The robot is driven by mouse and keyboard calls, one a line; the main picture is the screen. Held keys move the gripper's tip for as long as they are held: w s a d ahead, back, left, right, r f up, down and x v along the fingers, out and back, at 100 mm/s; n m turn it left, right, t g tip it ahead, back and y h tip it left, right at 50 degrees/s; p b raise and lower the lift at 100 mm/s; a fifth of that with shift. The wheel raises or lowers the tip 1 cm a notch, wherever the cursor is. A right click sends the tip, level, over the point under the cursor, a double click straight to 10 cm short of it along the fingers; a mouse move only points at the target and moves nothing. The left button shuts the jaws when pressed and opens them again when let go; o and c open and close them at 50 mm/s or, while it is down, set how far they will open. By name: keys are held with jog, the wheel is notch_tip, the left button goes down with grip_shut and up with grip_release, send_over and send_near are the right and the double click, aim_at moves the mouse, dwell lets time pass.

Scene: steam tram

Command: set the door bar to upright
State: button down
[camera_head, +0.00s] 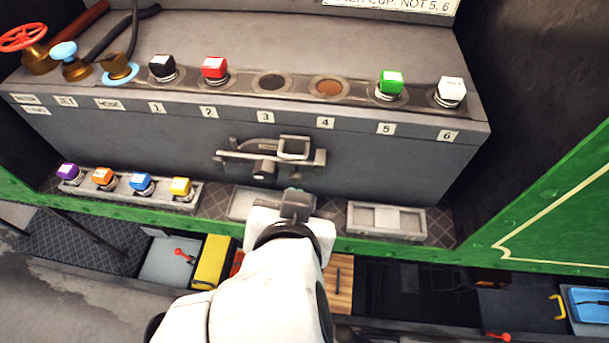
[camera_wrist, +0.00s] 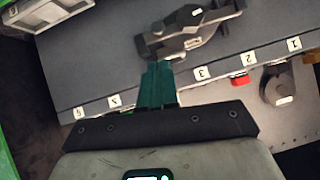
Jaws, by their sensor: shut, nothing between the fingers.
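The door bar (camera_head: 235,157) is a grey metal bar on the dark front face of the box, below labels 3 and 4. It lies roughly level, running left to right among metal brackets, with a squarish frame (camera_head: 293,147) at its right. In the wrist view the bar assembly (camera_wrist: 190,30) shows upside down, just beyond the fingertips. My gripper (camera_head: 296,193) is just below the right part of the assembly. Its teal fingers (camera_wrist: 157,72) are together and hold nothing. I cannot tell whether the fingertips touch the bar.
Coloured square caps, such as the red one (camera_head: 214,67), stand along the top ledge. A rack of small caps (camera_head: 130,187) sits at the lower left. A shallow tray (camera_head: 386,220) sits right of my gripper. A green edge (camera_head: 450,255) runs below; the face's right part is clear.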

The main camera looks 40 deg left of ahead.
jog(key=shift+w+f, duration=0.1)
jog(key=p, duration=0.1)
send_near(297, 169)
jog(key=x, duration=0.4)
jog(key=shift+w+a+f, duration=0.15)
jog(key=shift+w, duration=0.15)
